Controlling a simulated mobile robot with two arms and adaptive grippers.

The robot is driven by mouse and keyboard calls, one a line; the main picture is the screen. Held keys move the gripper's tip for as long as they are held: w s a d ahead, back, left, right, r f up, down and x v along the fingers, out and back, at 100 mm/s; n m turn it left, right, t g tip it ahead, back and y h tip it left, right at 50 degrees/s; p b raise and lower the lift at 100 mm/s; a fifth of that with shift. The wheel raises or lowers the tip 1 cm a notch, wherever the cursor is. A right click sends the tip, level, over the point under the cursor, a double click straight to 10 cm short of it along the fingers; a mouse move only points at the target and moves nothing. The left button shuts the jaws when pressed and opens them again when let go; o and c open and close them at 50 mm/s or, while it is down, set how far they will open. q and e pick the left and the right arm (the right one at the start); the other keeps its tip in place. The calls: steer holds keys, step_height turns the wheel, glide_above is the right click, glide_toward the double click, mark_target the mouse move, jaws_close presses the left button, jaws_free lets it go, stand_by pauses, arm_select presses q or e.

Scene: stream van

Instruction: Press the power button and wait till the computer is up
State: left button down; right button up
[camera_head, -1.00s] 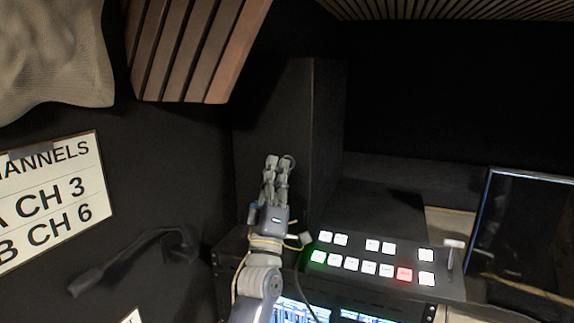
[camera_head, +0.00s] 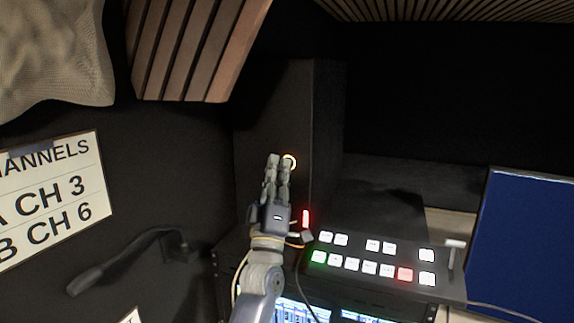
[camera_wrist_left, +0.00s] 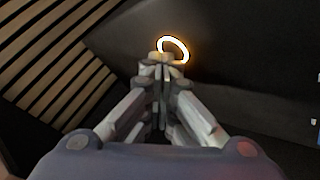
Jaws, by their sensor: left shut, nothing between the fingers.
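The computer (camera_head: 273,110) is a tall black case standing behind the switcher panel. A red light (camera_head: 306,218) glows lower on the case. The monitor (camera_head: 520,240) at the right shows a plain dark blue screen. My right gripper is not in view.
A switcher panel (camera_head: 385,283) with lit white, green and red buttons and a lever stands right of my left arm. A black lamp-like arm (camera_head: 125,263) juts from the left wall. A channel sign (camera_head: 50,200) and wooden slats (camera_head: 190,50) are at the left.

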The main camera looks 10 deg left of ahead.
arm_select(q)
steer(key=shift+s, duration=0.1)
steer(key=shift+s+a+p, duration=0.15)
steer(key=shift+s+p, duration=0.15)
steer(key=shift+s, duration=0.4)
steer(key=s, duration=0.1)
steer(key=s+p, duration=0.1)
steer(key=s, duration=0.1)
steer(key=s+a+p, duration=0.1)
steer(key=s, duration=0.1)
stand_by(0.4)
steer(key=shift+f, duration=0.1)
stand_by(0.4)
